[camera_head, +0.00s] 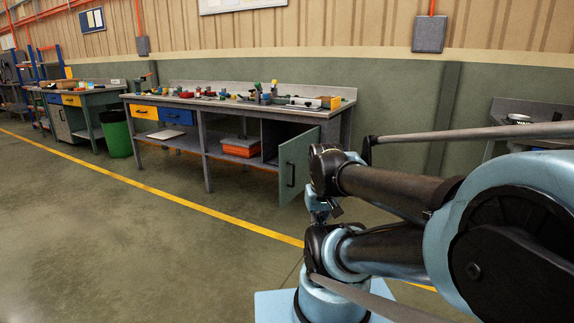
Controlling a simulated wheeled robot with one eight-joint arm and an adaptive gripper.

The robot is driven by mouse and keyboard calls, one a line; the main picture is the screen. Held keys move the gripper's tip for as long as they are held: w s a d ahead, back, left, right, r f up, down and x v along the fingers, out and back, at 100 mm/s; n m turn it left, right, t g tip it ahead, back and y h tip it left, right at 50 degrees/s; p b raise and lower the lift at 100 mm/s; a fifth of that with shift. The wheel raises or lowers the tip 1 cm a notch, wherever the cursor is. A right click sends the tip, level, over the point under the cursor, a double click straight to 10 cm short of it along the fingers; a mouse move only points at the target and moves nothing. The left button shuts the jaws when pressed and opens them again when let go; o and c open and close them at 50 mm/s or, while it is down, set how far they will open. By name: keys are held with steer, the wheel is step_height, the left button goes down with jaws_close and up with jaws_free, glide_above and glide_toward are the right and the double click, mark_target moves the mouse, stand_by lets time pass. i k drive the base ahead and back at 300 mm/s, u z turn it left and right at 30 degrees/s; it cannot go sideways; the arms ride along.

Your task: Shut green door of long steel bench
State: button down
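The long steel bench (215,112) stands against the wall in the middle of the head view. Its green door (297,168) stands open at the bench's right end and swings out toward me, with a dark handle (290,174) on its face. The dark compartment behind it shows in part. My arm fills the right side of the view, and its dark links are close to the door's right edge in the picture. Whether any part touches the door I cannot tell. My gripper's fingers cannot be made out; they are hidden or out of view.
Tools and small boxes lie on the bench top. An orange box (240,147) sits on its lower shelf. A green bin (116,133) stands left of the bench, beside another workbench (75,98). The floor in front is clear, crossed by a yellow line (190,206).

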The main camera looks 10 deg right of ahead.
mark_target(306, 164)
steer(key=u, duration=0.05)
steer(key=i, duration=1)
steer(key=z, duration=0.05)
